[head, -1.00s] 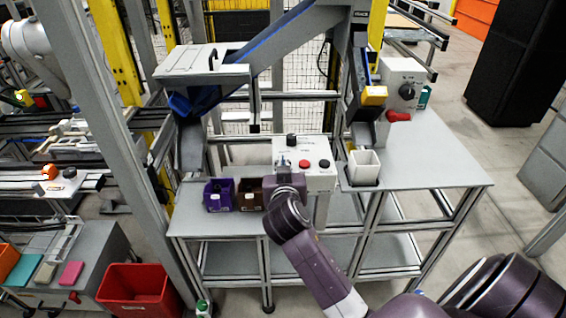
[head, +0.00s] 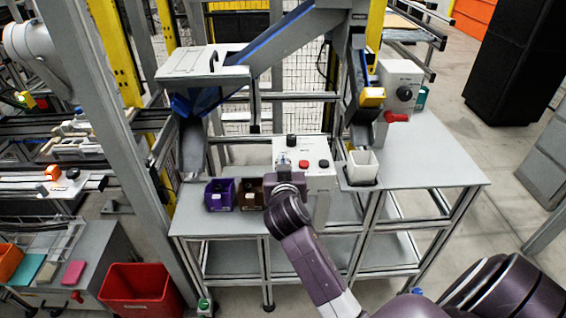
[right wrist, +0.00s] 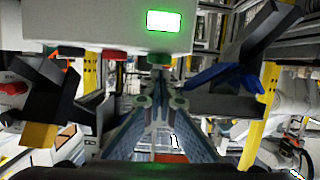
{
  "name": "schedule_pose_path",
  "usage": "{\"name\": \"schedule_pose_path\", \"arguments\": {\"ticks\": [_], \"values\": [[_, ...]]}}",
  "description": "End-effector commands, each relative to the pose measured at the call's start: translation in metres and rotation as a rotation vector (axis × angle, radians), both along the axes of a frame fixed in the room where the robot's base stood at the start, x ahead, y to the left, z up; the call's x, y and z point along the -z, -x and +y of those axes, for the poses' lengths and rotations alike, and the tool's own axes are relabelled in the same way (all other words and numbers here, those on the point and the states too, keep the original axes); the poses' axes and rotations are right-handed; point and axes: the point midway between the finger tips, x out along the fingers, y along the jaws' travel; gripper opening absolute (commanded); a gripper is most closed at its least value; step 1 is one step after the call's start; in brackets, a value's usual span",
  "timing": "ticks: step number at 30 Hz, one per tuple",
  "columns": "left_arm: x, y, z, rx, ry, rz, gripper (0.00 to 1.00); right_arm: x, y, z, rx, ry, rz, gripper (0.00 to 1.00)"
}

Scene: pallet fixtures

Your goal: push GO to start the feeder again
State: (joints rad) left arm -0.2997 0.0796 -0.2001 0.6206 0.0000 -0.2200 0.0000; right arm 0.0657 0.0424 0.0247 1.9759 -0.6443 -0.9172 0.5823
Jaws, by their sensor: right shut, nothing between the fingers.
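The white control box (head: 316,181) stands at the rear edge of the low table. It carries a red button (head: 304,164), a black button (head: 323,163) and a dark knob (head: 291,140) on top. In the right wrist view the box (right wrist: 90,22) shows from close up, with a red button (right wrist: 115,55), a green button (right wrist: 159,59) and a bright green-edged panel (right wrist: 164,21). My right gripper (right wrist: 160,82) is shut and empty, its tips in line with the green button; whether they touch it is unclear. In the head view my right gripper (head: 284,166) hides that button. My left gripper is out of view.
A purple bin (head: 220,196) and a brown bin (head: 249,195) sit left of my right gripper. The right tabletop (head: 430,155) is mostly clear.

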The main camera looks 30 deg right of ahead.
Motion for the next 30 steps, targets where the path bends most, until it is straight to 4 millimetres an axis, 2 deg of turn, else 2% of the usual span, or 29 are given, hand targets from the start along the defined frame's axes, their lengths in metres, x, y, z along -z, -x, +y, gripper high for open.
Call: {"name": "schedule_pose_path", "arguments": {"ticks": [1, 2, 4, 6, 12, 18, 30], "values": [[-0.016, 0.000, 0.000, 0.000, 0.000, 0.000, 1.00, -0.021, -0.004, -0.003, -0.001, 0.002, -0.009, 0.00], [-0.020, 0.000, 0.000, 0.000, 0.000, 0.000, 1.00, -0.027, -0.006, -0.004, -0.001, 0.002, -0.012, 0.00], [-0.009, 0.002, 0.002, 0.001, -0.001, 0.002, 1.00, -0.021, 0.003, 0.003, -0.004, 0.002, -0.013, 0.00], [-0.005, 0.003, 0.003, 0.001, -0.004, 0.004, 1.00, -0.025, 0.016, 0.010, -0.004, 0.002, -0.016, 0.00], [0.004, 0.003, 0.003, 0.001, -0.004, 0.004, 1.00, -0.038, 0.048, 0.031, -0.004, 0.005, -0.019, 0.00], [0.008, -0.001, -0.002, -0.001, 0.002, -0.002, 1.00, -0.047, 0.068, 0.043, -0.003, 0.006, -0.021, 0.00], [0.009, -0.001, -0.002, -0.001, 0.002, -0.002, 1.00, -0.051, 0.075, 0.046, -0.003, 0.009, -0.020, 0.00]]}}
